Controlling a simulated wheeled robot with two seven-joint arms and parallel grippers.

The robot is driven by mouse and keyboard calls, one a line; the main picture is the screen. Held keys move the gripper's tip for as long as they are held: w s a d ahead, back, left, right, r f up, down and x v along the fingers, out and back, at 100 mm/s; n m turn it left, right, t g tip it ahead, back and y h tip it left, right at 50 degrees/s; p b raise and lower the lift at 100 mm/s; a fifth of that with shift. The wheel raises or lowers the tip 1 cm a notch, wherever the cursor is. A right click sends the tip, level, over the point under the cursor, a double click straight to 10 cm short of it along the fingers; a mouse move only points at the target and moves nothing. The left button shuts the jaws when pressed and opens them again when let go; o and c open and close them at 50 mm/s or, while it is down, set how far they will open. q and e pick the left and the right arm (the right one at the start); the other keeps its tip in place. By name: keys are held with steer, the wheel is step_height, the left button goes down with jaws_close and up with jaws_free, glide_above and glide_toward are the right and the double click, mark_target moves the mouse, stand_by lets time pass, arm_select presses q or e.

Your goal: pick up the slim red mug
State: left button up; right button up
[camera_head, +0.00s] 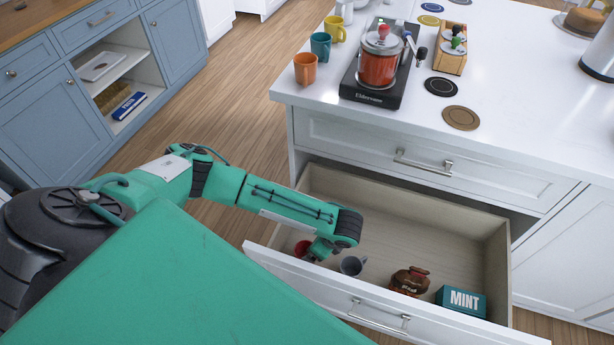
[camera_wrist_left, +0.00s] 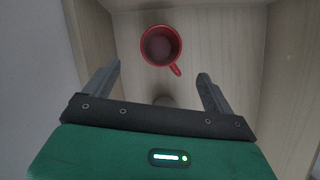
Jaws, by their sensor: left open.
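The slim red mug (camera_head: 302,248) is inside the open drawer, at its left end, partly hidden by my left gripper. In the left wrist view the red mug (camera_wrist_left: 160,45) is seen from above, its handle pointing down and right. My left gripper (camera_wrist_left: 160,75) is open and empty, its fingers on either side below the mug in that picture and apart from it. In the head view the left gripper (camera_head: 318,251) is over the drawer's left part; its fingers are hard to make out there. My right gripper is not in view.
The open drawer (camera_head: 440,218) also holds a grey mug (camera_head: 352,265), a brown jar (camera_head: 410,281) and a teal MINT box (camera_head: 461,300). The drawer's walls enclose the red mug closely on the left. Orange, teal and yellow mugs stand on the white counter (camera_head: 520,110) above.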

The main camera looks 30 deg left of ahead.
arm_select(q)
steer(key=b, duration=0.1)
glide_toward(300, 257)
steer(key=shift+s+a+f, duration=0.15)
steer(key=shift+a+f, duration=0.05)
steer(key=shift+f, duration=0.15)
steer(key=x, duration=0.3)
steer(key=shift+f+b, duration=0.35)
steer(key=shift+b, duration=0.05)
steer(key=shift+a+f, duration=0.15)
steer(key=shift+f, duration=0.25)
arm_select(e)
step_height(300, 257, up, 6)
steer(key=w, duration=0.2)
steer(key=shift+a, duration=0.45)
arm_select(q)
steer(key=c, duration=1.2)
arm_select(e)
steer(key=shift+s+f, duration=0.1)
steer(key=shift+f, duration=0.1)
arm_select(q)
steer(key=shift+r, duration=0.1)
